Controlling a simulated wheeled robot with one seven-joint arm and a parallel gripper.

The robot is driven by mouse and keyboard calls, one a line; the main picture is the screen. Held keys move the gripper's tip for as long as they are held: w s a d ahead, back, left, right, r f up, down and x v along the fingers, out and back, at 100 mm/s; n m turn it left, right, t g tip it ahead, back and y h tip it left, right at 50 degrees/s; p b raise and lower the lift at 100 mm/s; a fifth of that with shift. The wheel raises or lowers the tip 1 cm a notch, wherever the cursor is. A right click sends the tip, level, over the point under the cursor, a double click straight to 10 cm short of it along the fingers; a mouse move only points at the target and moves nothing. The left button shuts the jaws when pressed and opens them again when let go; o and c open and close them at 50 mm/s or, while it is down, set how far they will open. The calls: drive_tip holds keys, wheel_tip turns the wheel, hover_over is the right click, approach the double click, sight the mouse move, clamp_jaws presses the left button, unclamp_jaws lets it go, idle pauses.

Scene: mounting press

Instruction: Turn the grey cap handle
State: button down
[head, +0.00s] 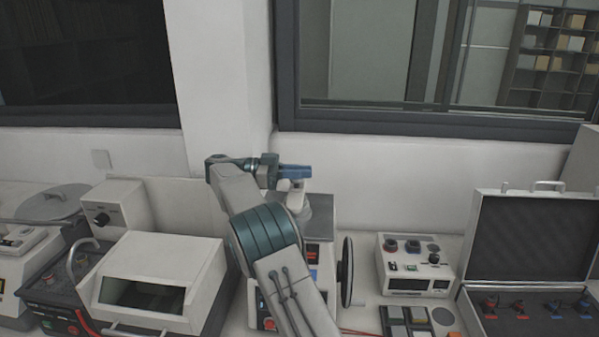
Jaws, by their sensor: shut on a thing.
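The mounting press (318,228) stands on the bench at the centre, with a grey top plate and a light grey cap (297,202) on it. My arm reaches across in front of the press and hides much of its left side and front. My gripper (297,178), with blue jaws, is directly over the cap, shut on the grey cap handle. The handle itself is mostly hidden by the jaws, and its angle cannot be made out.
A black handwheel (345,272) stands at the press's right side. A white control box (416,266) and an open case (530,255) are further right. A white machine with a dark window (143,296) is close on the left. A wall (385,172) rises behind.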

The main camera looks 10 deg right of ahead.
idle(0.6)
drive_tip(key=c, duration=1.5)
unclamp_jaws()
drive_tip(key=shift+r, duration=0.1)
